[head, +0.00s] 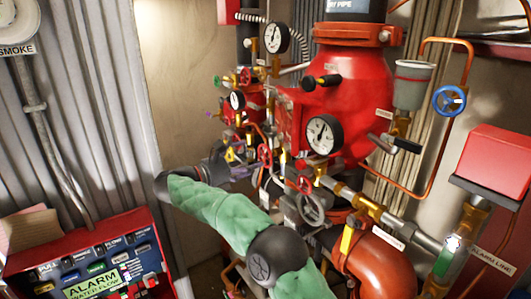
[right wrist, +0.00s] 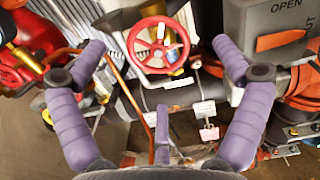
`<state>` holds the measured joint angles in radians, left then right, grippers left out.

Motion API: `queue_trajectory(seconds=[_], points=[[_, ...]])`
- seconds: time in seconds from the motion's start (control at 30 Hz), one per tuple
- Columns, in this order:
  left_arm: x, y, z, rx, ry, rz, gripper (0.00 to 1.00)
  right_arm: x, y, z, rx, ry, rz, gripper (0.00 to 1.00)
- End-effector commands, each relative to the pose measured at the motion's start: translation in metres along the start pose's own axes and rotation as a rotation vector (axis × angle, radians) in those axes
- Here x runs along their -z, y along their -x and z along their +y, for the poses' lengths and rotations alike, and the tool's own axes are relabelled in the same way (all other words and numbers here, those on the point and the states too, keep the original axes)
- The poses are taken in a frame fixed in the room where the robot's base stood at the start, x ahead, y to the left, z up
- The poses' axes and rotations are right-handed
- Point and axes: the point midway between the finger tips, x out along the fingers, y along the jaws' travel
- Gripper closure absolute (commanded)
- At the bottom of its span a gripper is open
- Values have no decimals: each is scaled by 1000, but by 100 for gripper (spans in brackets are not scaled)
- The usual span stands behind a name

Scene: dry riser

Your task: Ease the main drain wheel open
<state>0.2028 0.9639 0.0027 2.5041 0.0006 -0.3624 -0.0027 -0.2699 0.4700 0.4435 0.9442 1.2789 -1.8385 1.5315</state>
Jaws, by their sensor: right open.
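A red spoked handwheel (right wrist: 158,45) is ahead of my right gripper in the right wrist view, between the spread fingertips and apart from them. A red wheel (head: 265,156) beside the gripper in the head view looks like the same one. No label naming it as the main drain is readable. My right gripper (head: 238,163) is open and empty, with purple fingers; it reaches in from the left of the pipework, partly hidden among the valves. My left gripper is not in view.
Crowded pipes, gauges (head: 323,134) and small valves surround the wheel. A grey handwheel (head: 311,208) and a blue handwheel (head: 449,100) are to the right. A grey box (right wrist: 275,45) stands close to the right finger. A red alarm panel (head: 90,262) is at lower left.

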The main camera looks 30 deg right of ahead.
Motion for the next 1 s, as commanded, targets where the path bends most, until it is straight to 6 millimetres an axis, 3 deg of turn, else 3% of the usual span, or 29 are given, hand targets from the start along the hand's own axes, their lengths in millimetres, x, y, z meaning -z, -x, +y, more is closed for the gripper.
queue_trajectory(seconds=[0.1, 0.33, 0.53, 0.8, 0.87, 1.0], points=[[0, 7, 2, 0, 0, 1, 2, -1, -24, -1, 2, 2, 1, 2], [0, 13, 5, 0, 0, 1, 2, -1, -55, 0, 2, 2, -1, 2], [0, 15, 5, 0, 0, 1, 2, 0, -66, 0, 0, 2, -1, 2], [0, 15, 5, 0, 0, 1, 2, 0, -67, 0, 0, 1, -1, 2], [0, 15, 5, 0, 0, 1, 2, 0, -67, 0, 0, 1, -1, 16], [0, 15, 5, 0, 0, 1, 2, 0, -67, 0, 0, 1, -1, 56]])
